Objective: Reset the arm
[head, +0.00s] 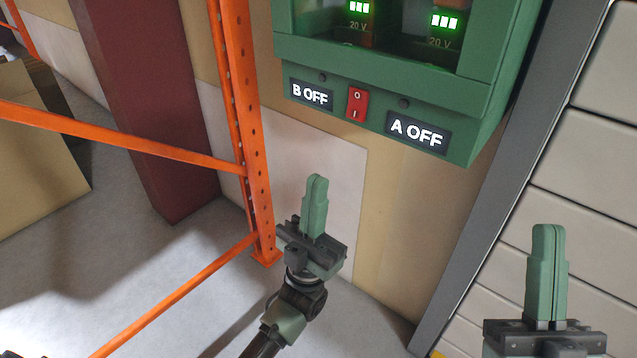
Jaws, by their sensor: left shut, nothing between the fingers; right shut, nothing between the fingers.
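My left gripper (315,205) is in the lower middle of the head view, its green fingers together and pointing up, with nothing between them. It is below the green wall cabinet and apart from it. My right gripper (546,275) is at the lower right, also shut and empty, in front of the pale panelled wall. Most of both arms is outside the view.
The green cabinet (370,103) holds two 20 V units with lit green bars, a red switch (357,104) and labels "B OFF" (312,94) and "A OFF" (416,132). An orange rack post (243,130) stands left of my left gripper. A cardboard box (40,160) is at far left.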

